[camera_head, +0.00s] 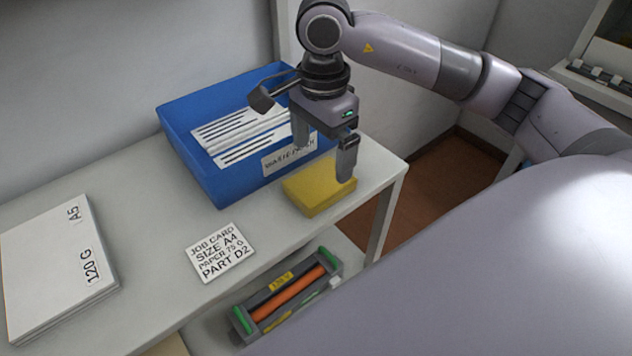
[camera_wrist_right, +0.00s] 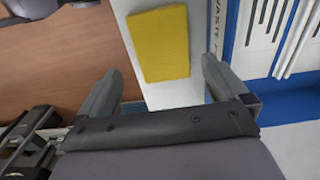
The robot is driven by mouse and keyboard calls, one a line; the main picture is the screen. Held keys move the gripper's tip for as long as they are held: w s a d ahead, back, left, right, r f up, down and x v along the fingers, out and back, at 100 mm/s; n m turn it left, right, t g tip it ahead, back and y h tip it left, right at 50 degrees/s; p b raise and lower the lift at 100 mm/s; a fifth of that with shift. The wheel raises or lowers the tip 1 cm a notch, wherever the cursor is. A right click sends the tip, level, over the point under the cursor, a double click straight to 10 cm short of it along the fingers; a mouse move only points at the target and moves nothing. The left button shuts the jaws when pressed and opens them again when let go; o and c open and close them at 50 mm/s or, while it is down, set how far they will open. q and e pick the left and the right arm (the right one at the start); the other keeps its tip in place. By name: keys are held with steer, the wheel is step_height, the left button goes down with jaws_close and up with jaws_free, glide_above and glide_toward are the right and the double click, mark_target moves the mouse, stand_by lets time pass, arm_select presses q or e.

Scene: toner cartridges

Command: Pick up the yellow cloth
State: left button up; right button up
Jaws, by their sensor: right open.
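The yellow cloth (camera_head: 312,193) is a folded block lying on the grey table near its right front corner, just in front of the blue bin. In the right wrist view the cloth (camera_wrist_right: 159,43) lies flat beyond the fingertips, in line with the gap between them. My right gripper (camera_head: 324,152) is open and empty, above and just behind the cloth in the head view; one finger overlaps the cloth's right end there. It also shows in the wrist view (camera_wrist_right: 160,82), with its fingers spread wide. My left gripper is not in view.
The blue waste-paper bin (camera_head: 185,142) holds printed sheets. A job card (camera_head: 220,253) and a white paper stack (camera_head: 58,262) lie on the table (camera_head: 150,225). A toner cartridge (camera_head: 288,296) sits on a lower shelf. The table's right edge is close to the cloth.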

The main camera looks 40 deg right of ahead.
mark_target(320, 180)
steer(key=f, duration=0.6)
steer(key=shift+w+f, duration=0.2)
steer(key=shift+f, duration=0.15)
steer(key=c, duration=0.8)
